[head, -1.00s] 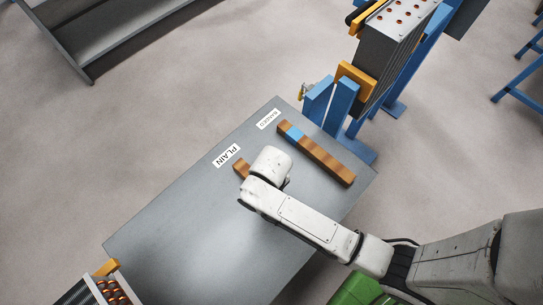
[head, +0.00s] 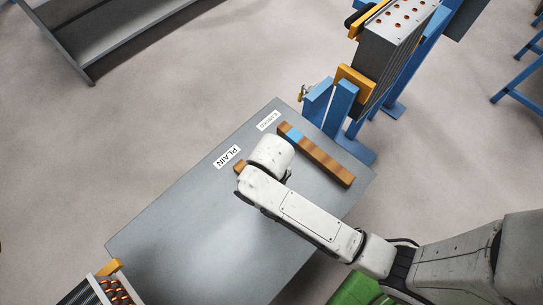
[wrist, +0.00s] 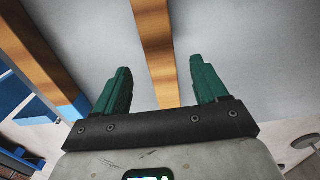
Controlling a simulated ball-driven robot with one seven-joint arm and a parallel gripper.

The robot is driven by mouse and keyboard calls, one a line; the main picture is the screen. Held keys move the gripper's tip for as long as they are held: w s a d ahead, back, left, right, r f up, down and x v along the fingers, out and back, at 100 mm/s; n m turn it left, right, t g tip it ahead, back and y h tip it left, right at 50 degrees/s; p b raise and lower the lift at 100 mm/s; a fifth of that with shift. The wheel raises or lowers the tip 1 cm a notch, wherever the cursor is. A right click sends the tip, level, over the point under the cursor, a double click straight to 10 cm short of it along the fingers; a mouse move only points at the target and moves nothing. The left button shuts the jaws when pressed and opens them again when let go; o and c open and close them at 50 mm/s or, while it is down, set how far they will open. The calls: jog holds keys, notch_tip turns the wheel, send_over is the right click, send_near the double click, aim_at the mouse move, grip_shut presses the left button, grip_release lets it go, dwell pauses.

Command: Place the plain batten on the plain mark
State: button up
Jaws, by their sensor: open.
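The plain batten (head: 239,167) lies on the grey table beside the PLAIN label (head: 227,157); in the head view only its end shows past my arm. In the wrist view the plain batten (wrist: 155,38) runs up between the fingers of my gripper (wrist: 160,66). The green fingers are open, one on each side of it, with gaps to both. I cannot tell how high they are above it. My arm hides the gripper in the head view. The banded batten (head: 323,160), with a blue band, lies to the right and also shows at the left of the wrist view (wrist: 45,55).
The grey table (head: 175,220) is clear at its left and front. A BANDED label (head: 268,120) is near the far edge. A blue stand with a finned block (head: 385,50) rises behind the right corner. Another finned block (head: 105,288) is at the lower left.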

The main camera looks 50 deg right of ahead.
notch_tip(320, 180, up, 6)
jog(key=s+d+r+t, duration=0.1)
jog(key=s+d, duration=0.6)
jog(key=s, duration=0.3)
jog(key=shift+d+r+p, duration=0.15)
jog(key=shift+d+p, duration=0.15)
jog(key=shift+d, duration=0.1)
